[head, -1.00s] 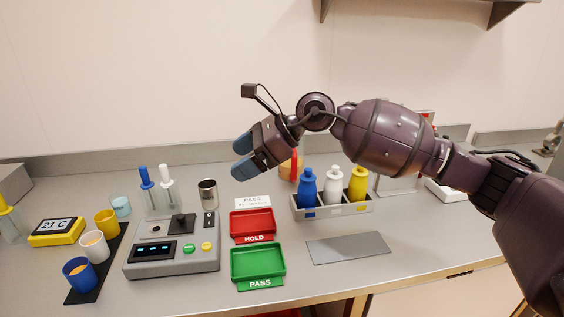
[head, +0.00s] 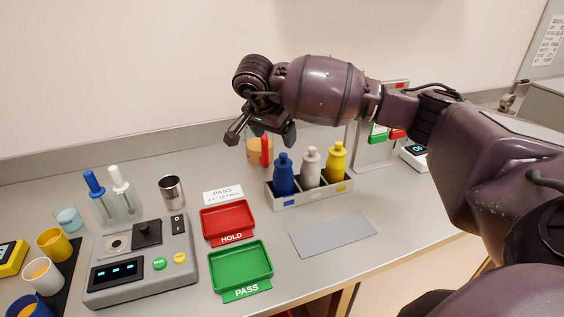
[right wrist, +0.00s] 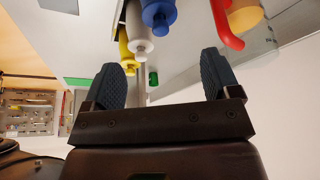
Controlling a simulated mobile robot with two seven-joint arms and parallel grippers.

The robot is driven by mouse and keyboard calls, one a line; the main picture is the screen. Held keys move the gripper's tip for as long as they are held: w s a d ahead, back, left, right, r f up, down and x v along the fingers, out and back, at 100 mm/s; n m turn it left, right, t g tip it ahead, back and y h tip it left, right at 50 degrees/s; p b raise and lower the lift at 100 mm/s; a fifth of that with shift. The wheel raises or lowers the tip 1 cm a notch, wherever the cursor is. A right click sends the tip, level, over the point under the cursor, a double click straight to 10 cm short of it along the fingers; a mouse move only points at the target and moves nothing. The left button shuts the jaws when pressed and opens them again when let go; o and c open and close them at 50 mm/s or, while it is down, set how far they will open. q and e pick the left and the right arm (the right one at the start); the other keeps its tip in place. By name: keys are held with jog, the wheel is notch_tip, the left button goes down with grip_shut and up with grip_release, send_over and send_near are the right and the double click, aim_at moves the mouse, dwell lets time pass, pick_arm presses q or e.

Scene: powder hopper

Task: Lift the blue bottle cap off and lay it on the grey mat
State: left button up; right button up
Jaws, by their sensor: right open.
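The blue bottle (head: 284,176) with its blue cap (head: 283,157) stands upright in the left slot of a grey rack (head: 310,196). The blue bottle also shows at the top of the right wrist view (right wrist: 157,12). The grey mat (head: 334,235) lies bare on the bench in front of the rack. My right gripper (head: 275,136) hangs above and a little behind the blue bottle, apart from it. In the right wrist view its two fingers (right wrist: 160,80) are wide apart with nothing between them. My left gripper is not in view.
A white bottle (head: 310,168) and a yellow bottle (head: 336,164) share the rack. A jug with a red handle (head: 266,152) stands close behind the blue bottle. A red tray (head: 229,220) and a green tray (head: 241,267) lie left of the mat.

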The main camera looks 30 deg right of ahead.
aim_at(283, 154)
jog(key=x, duration=0.3)
jog(key=shift+d+f, duration=0.15)
jog(key=shift+f, duration=0.1)
jog(key=shift+p+x, duration=0.4)
jog(key=shift+x, duration=2.5)
jog(key=shift+w+d+r, duration=0.1)
jog(key=shift+d, duration=0.05)
jog(key=shift+c, duration=0.3)
jog(key=c, duration=0.9)
